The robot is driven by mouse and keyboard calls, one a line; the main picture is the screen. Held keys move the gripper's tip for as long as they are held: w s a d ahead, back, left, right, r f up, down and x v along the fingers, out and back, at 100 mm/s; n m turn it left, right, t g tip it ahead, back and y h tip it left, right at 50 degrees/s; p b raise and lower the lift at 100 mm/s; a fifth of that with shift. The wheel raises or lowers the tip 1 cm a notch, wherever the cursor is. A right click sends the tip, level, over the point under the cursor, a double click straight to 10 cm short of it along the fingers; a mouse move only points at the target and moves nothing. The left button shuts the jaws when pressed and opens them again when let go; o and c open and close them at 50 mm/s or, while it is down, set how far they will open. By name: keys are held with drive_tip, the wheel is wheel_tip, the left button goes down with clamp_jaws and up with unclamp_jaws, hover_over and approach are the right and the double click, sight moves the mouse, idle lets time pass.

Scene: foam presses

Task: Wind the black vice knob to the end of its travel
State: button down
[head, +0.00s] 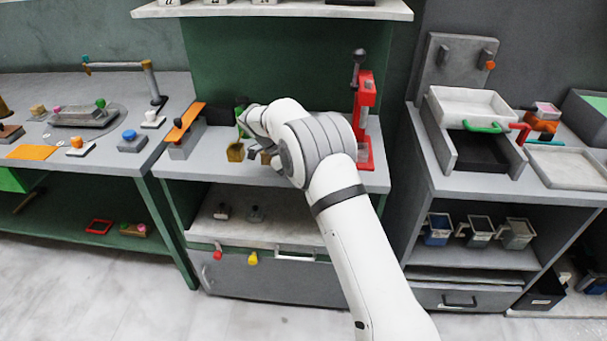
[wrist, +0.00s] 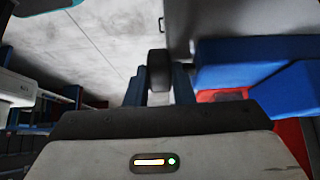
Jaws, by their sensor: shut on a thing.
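In the wrist view my gripper (wrist: 159,82) has its two fingers close on either side of a dark knob (wrist: 158,66), and it is shut on it. The knob is short and dark, and its lower part is hidden between the fingers. I cannot tell its turn or how far it is wound. In the head view my white arm reaches over the middle bench, and its wrist hides the knob and most of the gripper. A green part and a small wooden block (head: 235,152) show beside the wrist.
A red press (head: 366,115) with a dark-knobbed lever stands just right of my wrist. An orange sloped plate (head: 184,122) is to the left. In the wrist view a blue block (wrist: 235,65) lies close right of the fingers. A white tray (head: 470,107) stands on the right bench.

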drive_tip(key=shift+h, duration=0.3)
drive_tip(key=c, duration=1.2)
unclamp_jaws()
drive_tip(key=shift+c, duration=0.2)
